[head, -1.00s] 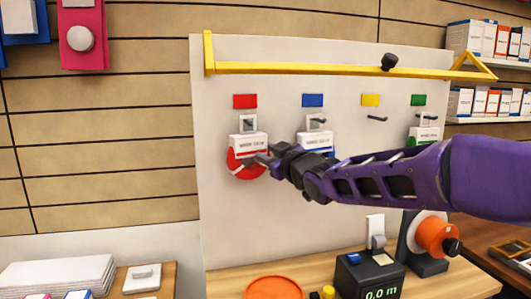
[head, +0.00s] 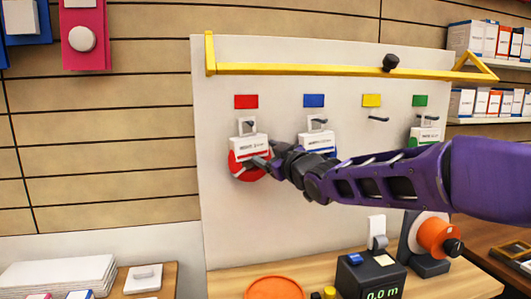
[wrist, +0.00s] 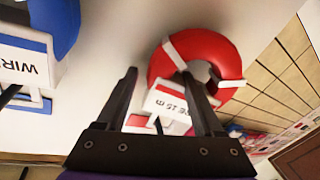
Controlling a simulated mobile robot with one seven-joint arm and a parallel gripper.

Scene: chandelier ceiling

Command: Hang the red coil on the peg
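The red coil (head: 252,176) is at the left of the white board, below the red label (head: 246,101). Its white tag (head: 250,147) has a holed top tab, which is at the red-label peg (head: 248,126) and looks hung on it. The tag sits slightly tilted. My gripper (head: 263,164) is in front of the coil's right side. In the wrist view my gripper (wrist: 158,74) has its fingers apart, with the tag (wrist: 170,104) showing between them and the red coil (wrist: 208,52) beyond. Whether a finger touches the coil is unclear.
A blue coil hangs close on the right, its tag (head: 317,142) partly behind my arm. The yellow-label peg (head: 379,119) is empty. A tagged coil hangs under the green label (head: 419,101). A yellow bar (head: 300,70) crosses above. A counter with a meter box (head: 370,275) lies below.

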